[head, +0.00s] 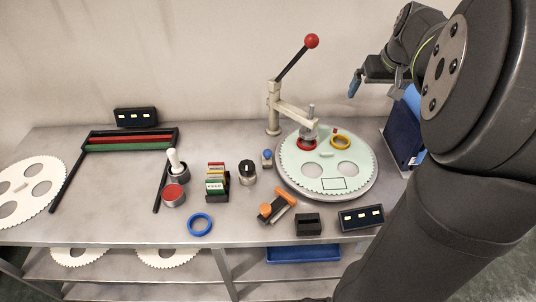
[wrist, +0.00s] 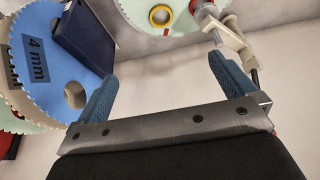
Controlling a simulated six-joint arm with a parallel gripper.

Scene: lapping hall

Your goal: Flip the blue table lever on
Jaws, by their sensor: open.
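The small blue-knobbed lever (head: 267,154) stands on the bench at the left edge of the round turntable (head: 367,185) in the head view. Its tilt is too small to read surely. My gripper (head: 356,84) is high above the back right of the bench, well up and to the right of the lever. In the wrist view my gripper (wrist: 163,70) has its two blue fingers wide apart with nothing between them. The lever does not show in the wrist view.
A press arm with a red ball handle (head: 311,41) rises behind the turntable. A dark blue box (head: 399,128) stands at right. A black knob (head: 247,170), card holder (head: 216,183) and orange-handled tool (head: 272,208) are near the lever. A blue ring (head: 200,233) lies in front.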

